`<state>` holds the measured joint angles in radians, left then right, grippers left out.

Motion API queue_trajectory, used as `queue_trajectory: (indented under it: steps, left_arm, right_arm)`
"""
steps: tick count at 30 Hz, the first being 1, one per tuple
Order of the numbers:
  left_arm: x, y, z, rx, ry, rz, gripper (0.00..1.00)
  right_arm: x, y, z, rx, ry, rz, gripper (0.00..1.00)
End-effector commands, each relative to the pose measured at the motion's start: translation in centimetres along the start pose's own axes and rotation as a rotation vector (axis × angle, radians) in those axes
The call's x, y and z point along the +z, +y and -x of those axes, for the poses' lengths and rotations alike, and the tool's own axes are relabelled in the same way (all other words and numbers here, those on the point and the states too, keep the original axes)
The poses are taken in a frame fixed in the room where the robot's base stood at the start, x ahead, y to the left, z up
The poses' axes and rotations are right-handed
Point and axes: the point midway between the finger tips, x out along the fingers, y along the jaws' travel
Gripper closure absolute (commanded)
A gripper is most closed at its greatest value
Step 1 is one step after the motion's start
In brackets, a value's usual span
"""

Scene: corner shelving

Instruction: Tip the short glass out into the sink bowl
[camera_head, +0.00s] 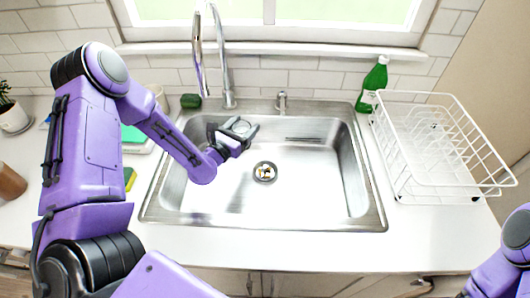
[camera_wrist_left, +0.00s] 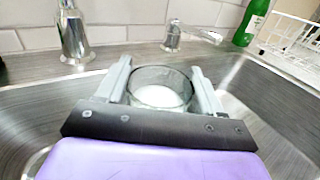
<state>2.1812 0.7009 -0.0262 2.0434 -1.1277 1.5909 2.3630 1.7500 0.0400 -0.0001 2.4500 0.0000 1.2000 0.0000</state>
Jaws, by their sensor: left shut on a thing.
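The short glass (camera_head: 239,126) is clear and sits between the fingers of my left gripper (camera_head: 233,136), above the left back part of the sink bowl (camera_head: 318,185). In the left wrist view the glass (camera_wrist_left: 160,90) shows its round rim, with one grey finger on each side. A pale patch shows inside it; I cannot tell whether that is contents or the sink seen through it. The glass looks roughly upright, though its exact tilt is hard to judge. My right gripper is out of view; only part of the right arm shows at the right edge.
The drain (camera_head: 265,172) has small yellow and dark bits in it. The tall faucet (camera_head: 225,60) stands behind the glass, with a small dispenser (camera_head: 281,100) to its right. A green bottle (camera_head: 374,84) and white dish rack (camera_head: 440,150) stand right of the sink.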

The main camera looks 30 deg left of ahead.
Motion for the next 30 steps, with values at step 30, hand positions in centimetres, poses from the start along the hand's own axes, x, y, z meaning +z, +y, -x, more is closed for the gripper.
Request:
queue_trajectory:
  steps: [30]
  left_arm:
    - [-1.6, 0.0, 2.0, -0.075, -0.01, -0.176, 0.76]
  right_arm:
    - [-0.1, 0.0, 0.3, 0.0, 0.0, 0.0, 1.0]
